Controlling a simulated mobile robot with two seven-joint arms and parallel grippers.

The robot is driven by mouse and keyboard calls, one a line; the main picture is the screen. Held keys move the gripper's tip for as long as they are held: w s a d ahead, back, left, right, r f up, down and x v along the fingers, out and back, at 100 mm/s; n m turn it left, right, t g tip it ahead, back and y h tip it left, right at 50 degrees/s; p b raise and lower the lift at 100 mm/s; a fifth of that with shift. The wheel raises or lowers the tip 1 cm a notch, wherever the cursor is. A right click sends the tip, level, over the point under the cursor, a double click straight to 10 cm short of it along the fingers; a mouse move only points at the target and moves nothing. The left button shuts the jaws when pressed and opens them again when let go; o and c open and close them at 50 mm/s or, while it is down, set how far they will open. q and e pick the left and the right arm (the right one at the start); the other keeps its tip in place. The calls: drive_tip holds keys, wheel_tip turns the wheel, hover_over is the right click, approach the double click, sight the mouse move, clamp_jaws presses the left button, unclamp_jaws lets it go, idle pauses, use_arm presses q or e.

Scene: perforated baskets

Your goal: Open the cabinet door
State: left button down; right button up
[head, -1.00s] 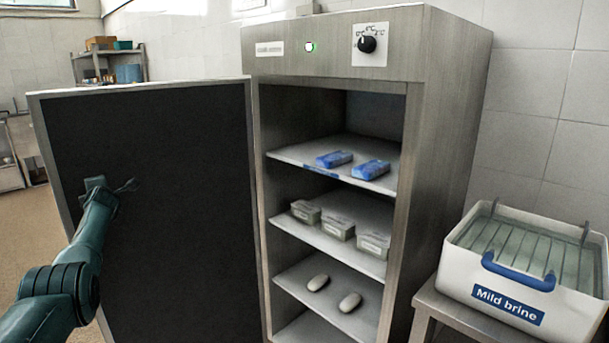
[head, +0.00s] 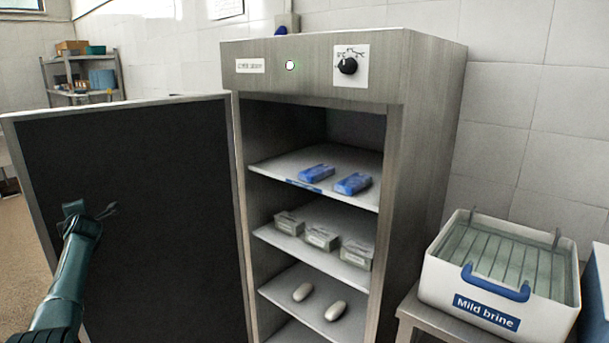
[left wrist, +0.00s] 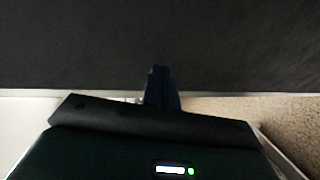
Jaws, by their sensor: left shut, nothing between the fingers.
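The steel cabinet (head: 424,150) stands in the middle of the head view with its front open. Its door (head: 150,215) is swung wide to the left, with the dark inner face towards me. My left gripper (head: 108,211) is shut and empty, in front of the door's inner face near its outer side. I cannot tell whether it touches the door. In the left wrist view the shut fingers (left wrist: 160,85) point at the dark door panel (left wrist: 230,40). My right gripper is not in view.
Cabinet shelves hold blue packs (head: 352,184), grey tubs (head: 321,237) and pale oval items (head: 335,310). A white "Mild brine" bin (head: 440,285) sits on a steel stand (head: 425,322) at the right. A shelf rack (head: 47,85) stands at the back left.

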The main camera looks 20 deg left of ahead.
use_arm(q)
drive_tip(key=p+v, duration=0.1)
drive_tip(key=v, duration=1)
drive_tip(key=shift+s+f, duration=0.2)
drive_tip(key=shift+f, duration=0.05)
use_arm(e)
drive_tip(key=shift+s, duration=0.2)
